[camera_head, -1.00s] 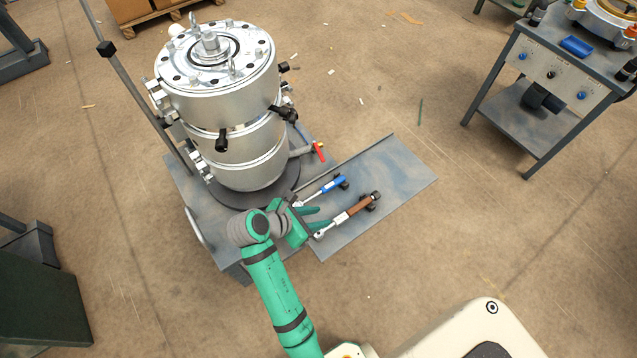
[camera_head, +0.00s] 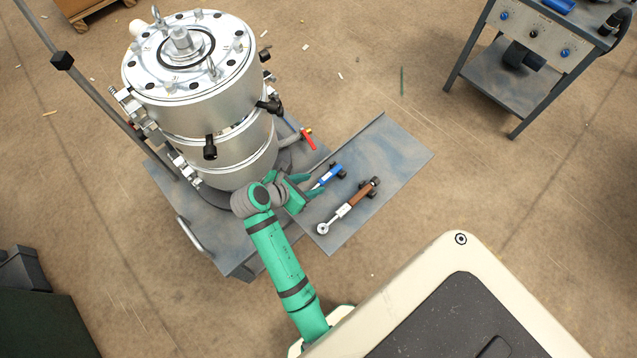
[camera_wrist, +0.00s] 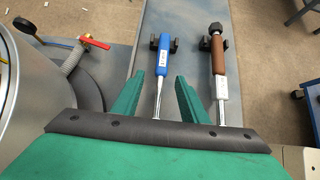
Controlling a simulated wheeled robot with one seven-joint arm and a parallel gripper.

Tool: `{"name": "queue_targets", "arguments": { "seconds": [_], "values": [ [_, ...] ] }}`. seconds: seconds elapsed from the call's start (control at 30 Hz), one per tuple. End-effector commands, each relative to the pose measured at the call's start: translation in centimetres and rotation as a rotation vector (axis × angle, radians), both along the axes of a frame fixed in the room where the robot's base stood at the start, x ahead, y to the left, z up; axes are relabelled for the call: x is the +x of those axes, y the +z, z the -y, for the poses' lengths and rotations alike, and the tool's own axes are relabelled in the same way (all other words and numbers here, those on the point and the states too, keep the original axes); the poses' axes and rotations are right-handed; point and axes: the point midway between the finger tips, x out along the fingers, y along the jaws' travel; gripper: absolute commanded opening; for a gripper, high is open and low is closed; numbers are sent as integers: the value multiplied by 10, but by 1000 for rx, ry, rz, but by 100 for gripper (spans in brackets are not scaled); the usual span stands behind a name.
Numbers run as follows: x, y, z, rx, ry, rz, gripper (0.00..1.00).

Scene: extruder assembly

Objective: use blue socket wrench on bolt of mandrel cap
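The blue socket wrench (camera_head: 329,175) lies on the grey side shelf (camera_head: 400,163) of the cart, its blue handle in a black holder. In the wrist view the blue wrench (camera_wrist: 163,62) points up the picture, with its silver shaft between my gripper's fingers. My gripper (camera_head: 312,188) is open, with a finger on each side of the shaft and a gap to both. The wrench's head end is hidden behind my gripper. The mandrel cap's bolt appears to be the round post (camera_head: 181,42) on top of the large silver cylinder (camera_head: 215,110).
A brown-handled wrench (camera_head: 357,200) lies right beside the blue one on the shelf. A red-handled valve (camera_head: 307,139) sticks out from the cylinder's base near my gripper. Another metal table (camera_head: 520,70) stands at the upper right.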

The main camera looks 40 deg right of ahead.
Motion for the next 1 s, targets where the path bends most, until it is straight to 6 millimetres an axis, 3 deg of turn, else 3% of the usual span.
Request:
{"name": "queue_targets", "arguments": {
  "seconds": [0.3,0.67,0.83,1.0],
  "values": [
    [0,-30,28,1,-2,-2,40],
    [1,-36,34,0,0,0,40],
    [1,-36,34,0,0,0,0],
    [1,-35,34,-1,-1,1,0]
  ]
}}
